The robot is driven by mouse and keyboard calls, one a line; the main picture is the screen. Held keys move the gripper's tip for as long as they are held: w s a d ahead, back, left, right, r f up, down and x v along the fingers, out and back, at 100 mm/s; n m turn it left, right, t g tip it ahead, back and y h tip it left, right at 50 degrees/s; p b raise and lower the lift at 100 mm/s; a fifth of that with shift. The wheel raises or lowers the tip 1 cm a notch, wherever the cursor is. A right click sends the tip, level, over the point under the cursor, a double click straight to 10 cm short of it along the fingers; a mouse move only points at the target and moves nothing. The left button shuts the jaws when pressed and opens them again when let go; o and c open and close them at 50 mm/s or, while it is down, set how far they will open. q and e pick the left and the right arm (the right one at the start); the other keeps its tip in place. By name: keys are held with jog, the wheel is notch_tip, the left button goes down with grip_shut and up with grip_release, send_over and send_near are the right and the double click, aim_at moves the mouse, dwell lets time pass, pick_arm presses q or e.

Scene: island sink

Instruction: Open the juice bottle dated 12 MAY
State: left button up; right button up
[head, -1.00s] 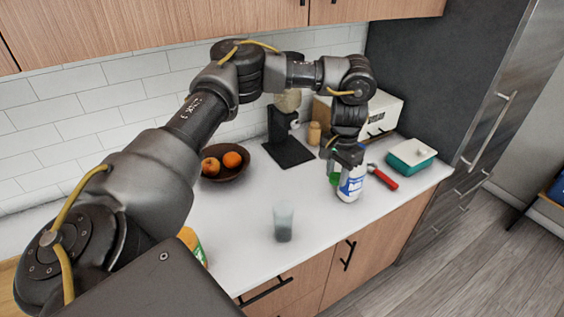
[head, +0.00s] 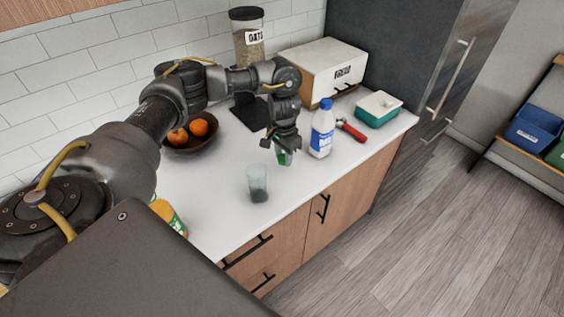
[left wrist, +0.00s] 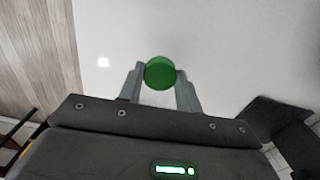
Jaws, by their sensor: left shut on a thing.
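My left gripper (head: 284,147) points down over the counter, left of the blue-capped white bottle (head: 322,130), and is shut on a green round thing (head: 283,158). In the left wrist view the green thing (left wrist: 159,74) sits between the two fingers of the left gripper (left wrist: 160,88). I cannot tell whether it is a cap or a whole container, or whether it touches the counter. A bottle with an orange, green and yellow label (head: 168,215) stands at the front left, partly hidden by my body. No date is legible. My right gripper is not in view.
A clear tumbler (head: 257,184) stands near the front edge. A fruit bowl (head: 190,146), an oats jar (head: 249,58), a bread box (head: 325,70), a red-handled tool (head: 352,131) and a teal box (head: 379,109) line the counter. Bare counter (head: 215,190) surrounds the tumbler.

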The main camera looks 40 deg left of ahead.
aim_at(284, 158)
pick_arm(q)
notch_tip(284, 158, down, 4)
jog(key=shift+r+b, duration=0.15)
jog(key=shift+b, duration=0.15)
jog(key=shift+f, duration=0.3)
jog(key=o, duration=1.1)
jog(key=shift+f, duration=0.1)
notch_tip(284, 158, up, 12)
jog(key=shift+r+p, duration=0.2)
jog(key=shift+p, duration=0.1)
